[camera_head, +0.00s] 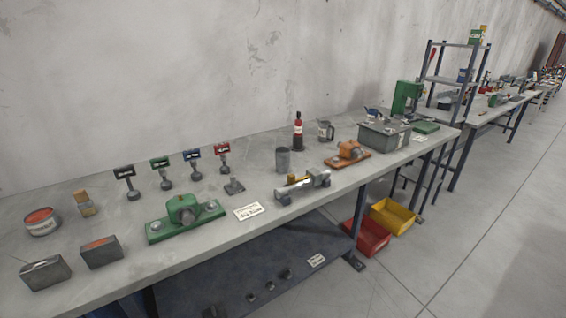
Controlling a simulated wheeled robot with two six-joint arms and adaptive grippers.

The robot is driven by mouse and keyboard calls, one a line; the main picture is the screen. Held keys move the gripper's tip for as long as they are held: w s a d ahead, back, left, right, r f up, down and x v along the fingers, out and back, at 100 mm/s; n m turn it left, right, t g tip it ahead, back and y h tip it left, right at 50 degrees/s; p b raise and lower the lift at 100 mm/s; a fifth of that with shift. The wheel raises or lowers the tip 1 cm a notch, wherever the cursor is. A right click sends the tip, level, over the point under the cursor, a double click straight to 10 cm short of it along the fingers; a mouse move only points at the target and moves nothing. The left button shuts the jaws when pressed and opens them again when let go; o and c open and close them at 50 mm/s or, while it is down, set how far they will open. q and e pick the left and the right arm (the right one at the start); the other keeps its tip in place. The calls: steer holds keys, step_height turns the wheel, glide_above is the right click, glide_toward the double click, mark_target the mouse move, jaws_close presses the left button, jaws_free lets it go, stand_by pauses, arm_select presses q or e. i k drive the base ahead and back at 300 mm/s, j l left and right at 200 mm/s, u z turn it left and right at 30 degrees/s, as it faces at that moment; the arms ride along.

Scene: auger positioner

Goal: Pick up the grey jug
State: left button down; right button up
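A grey jug (325,131) with a handle on its right side and a pale label stands upright on the workbench (240,178), towards the back, right of a red and black bottle. A plain grey cylindrical cup (282,160) stands nearer the middle of the bench, with no handle that I can see. Neither of my grippers is in view, and nothing touches the jug.
The red-black bottle (298,133) stands close left of the jug. An orange bearing block (348,154) sits in front of it, and a grey bin (384,138) is to its right. Red (368,237) and yellow (392,216) bins are below the bench. Open floor lies at right.

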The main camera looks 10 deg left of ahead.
mark_target(324, 126)
steer(key=i+l, duration=0.15)
steer(key=l, duration=0.15)
steer(key=i+l+u, duration=0.15)
steer(key=l, duration=0.2)
steer(key=i+l, duration=0.2)
steer(key=i+l+u, duration=0.1)
steer(key=l, duration=0.35)
steer(key=i+l+u, duration=0.1)
steer(key=l, duration=0.25)
steer(key=i+l, duration=0.2)
steer(key=l, duration=0.15)
steer(key=i+u, duration=0.05)
